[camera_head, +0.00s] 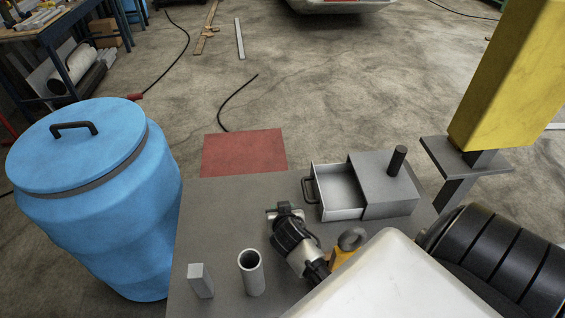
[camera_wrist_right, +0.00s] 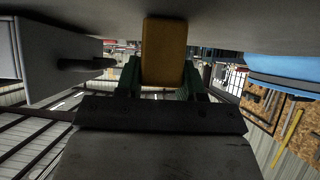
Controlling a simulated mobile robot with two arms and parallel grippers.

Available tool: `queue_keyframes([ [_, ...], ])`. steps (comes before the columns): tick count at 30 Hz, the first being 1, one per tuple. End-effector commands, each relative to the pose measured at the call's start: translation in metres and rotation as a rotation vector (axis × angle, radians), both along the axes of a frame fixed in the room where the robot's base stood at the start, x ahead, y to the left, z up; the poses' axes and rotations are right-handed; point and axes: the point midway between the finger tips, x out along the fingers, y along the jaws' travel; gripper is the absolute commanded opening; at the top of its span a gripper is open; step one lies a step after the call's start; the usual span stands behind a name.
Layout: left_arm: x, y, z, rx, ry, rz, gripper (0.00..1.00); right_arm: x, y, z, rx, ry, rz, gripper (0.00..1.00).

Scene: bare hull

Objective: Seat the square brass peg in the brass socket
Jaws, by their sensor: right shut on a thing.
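A brass-coloured square block, which looks like the square brass peg (camera_wrist_right: 163,52), sits between the green-padded fingers of my right gripper (camera_wrist_right: 160,80) in the right wrist view. The peg overlaps the grey tabletop there; I cannot tell whether it touches. In the head view my right gripper (camera_head: 285,211) reaches over the table, left of the open drawer, and hides the peg. I cannot make out the brass socket for certain in either view. My left gripper is out of view.
On the grey table (camera_head: 230,208) stand a drawer unit (camera_head: 385,190), a grey square block (camera_head: 200,283), a grey tube (camera_head: 251,274) and a yellow-orange piece (camera_head: 343,259) beside a grey ring (camera_head: 352,238). A blue barrel (camera_head: 95,210) stands left. The table's back left is clear.

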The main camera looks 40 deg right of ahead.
Motion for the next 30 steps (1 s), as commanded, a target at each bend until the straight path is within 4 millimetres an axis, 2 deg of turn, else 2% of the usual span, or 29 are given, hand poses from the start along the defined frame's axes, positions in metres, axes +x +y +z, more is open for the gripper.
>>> queue_keyframes([
  [4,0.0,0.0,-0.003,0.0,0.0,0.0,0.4,0.0,0.0,-0.004,0.001,-0.002,0.0,0.07],
  [5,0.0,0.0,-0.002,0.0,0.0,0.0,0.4,0.0,0.0,-0.003,0.0,0.0,0.001,0.43],
  [9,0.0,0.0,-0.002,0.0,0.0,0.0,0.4,0.0,0.0,-0.003,0.0,0.0,0.0,0.64],
  [20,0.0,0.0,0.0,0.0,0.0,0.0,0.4,-0.002,0.001,0.002,0.001,0.0,-0.001,0.64],
  [23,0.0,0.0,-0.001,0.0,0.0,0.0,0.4,-0.012,0.008,0.009,0.003,-0.001,0.001,0.64],
  [30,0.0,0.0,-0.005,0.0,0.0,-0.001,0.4,-0.049,0.03,0.038,0.004,-0.001,-0.001,0.64],
])
